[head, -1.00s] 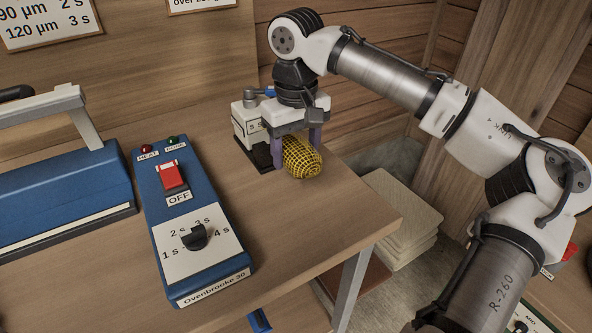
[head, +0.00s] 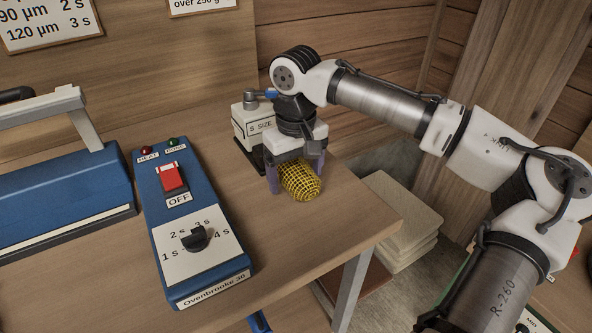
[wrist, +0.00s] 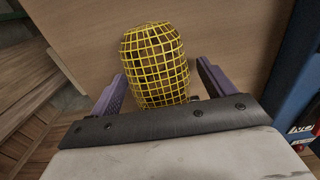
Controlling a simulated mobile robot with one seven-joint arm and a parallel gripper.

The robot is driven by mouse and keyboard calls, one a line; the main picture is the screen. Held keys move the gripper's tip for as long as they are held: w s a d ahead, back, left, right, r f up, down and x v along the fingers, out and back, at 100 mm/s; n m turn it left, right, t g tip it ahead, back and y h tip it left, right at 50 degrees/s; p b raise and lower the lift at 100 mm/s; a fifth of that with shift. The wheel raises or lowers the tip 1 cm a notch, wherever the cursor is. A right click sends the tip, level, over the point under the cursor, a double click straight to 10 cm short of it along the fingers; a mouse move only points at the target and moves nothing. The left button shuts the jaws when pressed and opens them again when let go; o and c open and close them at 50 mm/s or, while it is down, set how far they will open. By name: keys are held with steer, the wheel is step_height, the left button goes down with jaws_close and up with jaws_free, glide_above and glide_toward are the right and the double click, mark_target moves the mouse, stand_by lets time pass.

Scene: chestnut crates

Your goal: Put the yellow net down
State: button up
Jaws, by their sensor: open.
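The yellow net (head: 301,181), filled with dark round things, lies on the wooden bench top (head: 310,225) near its right end. It also shows in the wrist view (wrist: 155,65), with its near end between the two purple fingers. My gripper (head: 298,183) points down over the net. In the wrist view my gripper (wrist: 158,88) is open, with a gap between each finger and the net. The net's underside is hidden.
A blue control box (head: 195,225) with a red switch and a dial stands to the left. A blue sealer (head: 60,195) is farther left. A white device labelled "S SIZE" (head: 252,124) stands behind my gripper. The bench's right edge is close; sacks (head: 400,220) are stacked below it.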

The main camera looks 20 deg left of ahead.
mark_target(296, 165)
steer(key=shift+r, duration=0.1)
step_height(296, 165, up, 12)
stand_by(0.5)
steer(key=shift+c, duration=0.3)
stand_by(0.5)
